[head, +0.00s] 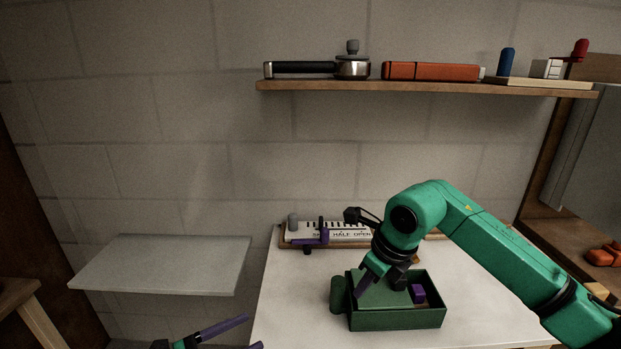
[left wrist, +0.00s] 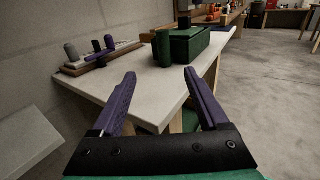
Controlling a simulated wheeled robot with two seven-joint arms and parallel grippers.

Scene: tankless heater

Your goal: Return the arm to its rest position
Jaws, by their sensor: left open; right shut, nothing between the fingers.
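My left gripper (head: 253,332) shows at the bottom edge of the head view, left of the white table. In the left wrist view its two purple fingers (left wrist: 160,74) are spread wide, with nothing between them. My right arm reaches in from the right in the head view. Its gripper (head: 362,287) points down at the left part of a dark green box (head: 398,319) and is shut, holding nothing. I cannot tell whether it touches the box. The green box also shows in the left wrist view (left wrist: 190,47), on the table.
A white table (head: 290,300) carries a panel (head: 340,231) with a purple lever at the back. A purple block (head: 418,293) is in the box. A wall shelf (head: 430,88) holds several items. A pale grey shelf (head: 160,265) is at left, with free room above it.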

